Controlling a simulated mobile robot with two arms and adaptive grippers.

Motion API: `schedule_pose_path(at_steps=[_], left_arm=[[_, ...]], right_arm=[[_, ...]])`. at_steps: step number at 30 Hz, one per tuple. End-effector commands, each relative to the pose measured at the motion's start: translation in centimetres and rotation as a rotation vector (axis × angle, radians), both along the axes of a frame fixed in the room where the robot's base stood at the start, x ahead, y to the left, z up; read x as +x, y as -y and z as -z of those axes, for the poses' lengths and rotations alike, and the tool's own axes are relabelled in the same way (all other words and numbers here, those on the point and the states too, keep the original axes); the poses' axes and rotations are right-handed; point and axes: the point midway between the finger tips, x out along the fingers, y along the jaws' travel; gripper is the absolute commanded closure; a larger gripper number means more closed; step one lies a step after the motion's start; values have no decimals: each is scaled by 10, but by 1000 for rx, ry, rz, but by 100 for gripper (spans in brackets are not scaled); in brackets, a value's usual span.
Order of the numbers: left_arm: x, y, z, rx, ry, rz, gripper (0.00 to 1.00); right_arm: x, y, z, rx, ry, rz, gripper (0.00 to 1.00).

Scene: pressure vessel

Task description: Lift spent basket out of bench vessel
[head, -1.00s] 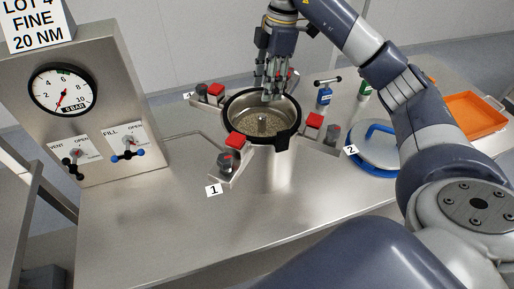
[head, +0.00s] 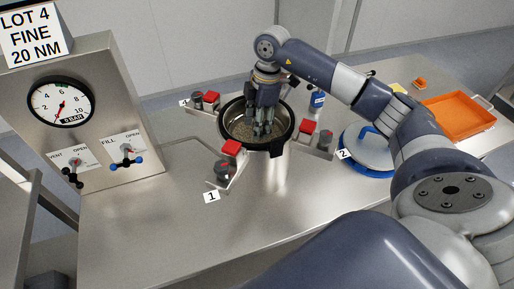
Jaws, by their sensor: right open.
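The bench vessel (head: 286,140) stands open in the steel bench, with a dark rim. The spent basket (head: 238,128) sits inside it, showing a speckled grey-brown surface. My right gripper (head: 262,132) points straight down into the vessel mouth, fingers open around the middle of the basket. The basket's central post is hidden behind the fingers, so I cannot tell whether they touch it. My left gripper is not in view.
Clamps with red blocks (head: 231,147) surround the vessel. An orange tray (head: 460,118) is at the far right. A gauge panel (head: 95,125) stands at left. The front bench is clear.

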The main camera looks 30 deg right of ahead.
Motion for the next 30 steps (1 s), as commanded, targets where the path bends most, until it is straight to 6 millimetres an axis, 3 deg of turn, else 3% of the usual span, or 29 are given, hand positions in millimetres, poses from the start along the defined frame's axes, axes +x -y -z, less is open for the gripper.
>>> schedule_pose_path(at_steps=[8,12,14,30], left_arm=[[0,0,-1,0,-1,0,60],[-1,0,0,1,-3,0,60],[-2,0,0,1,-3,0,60],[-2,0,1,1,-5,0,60]], right_arm=[[0,0,4,0,1,-1,58],[0,-1,4,0,1,-1,89],[0,-1,4,0,1,-1,100],[2,-1,-4,2,9,0,100]])
